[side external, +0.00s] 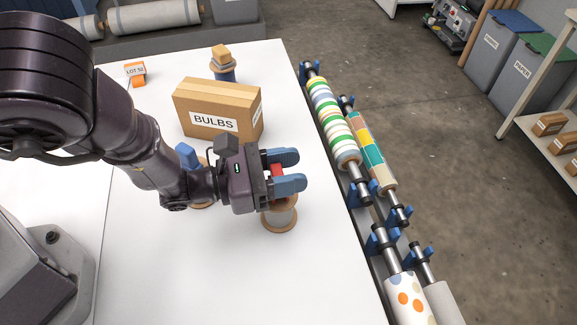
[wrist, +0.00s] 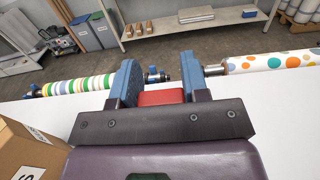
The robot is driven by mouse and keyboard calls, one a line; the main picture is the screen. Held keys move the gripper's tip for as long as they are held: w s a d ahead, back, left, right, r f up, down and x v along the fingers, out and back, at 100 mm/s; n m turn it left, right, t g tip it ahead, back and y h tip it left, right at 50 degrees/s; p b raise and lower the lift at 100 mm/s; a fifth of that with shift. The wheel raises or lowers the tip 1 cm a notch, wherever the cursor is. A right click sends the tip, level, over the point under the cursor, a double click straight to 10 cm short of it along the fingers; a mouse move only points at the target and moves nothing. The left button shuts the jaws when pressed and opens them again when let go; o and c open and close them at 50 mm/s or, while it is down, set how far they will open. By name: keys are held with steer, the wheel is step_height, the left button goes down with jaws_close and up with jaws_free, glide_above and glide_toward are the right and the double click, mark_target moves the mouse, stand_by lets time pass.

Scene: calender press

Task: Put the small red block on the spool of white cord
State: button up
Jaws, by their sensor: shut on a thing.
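My gripper (side external: 288,171) is shut on the small red block (side external: 276,171), which shows between the two blue fingers. In the wrist view the red block (wrist: 161,97) sits between the fingers of my gripper (wrist: 161,82). The spool of white cord (side external: 280,216) stands upright on the white table, just below the block in the side view. The fingers partly hide the spool's top, so I cannot tell whether the block touches it. The spool does not show in the wrist view.
A cardboard box marked BULBS (side external: 218,108) stands behind my gripper. A blue spool (side external: 224,74) with a wooden block (side external: 221,53) on top is further back, near an orange LOT 12 box (side external: 135,73). A blue block (side external: 187,155) is partly hidden by my arm. Patterned rollers (side external: 333,122) line the table's right edge.

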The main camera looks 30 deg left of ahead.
mark_target(272, 173)
steer(key=shift+f, duration=0.1)
steer(key=o, duration=0.9)
steer(key=v, duration=0.7)
steer(key=shift+s+a, duration=0.2)
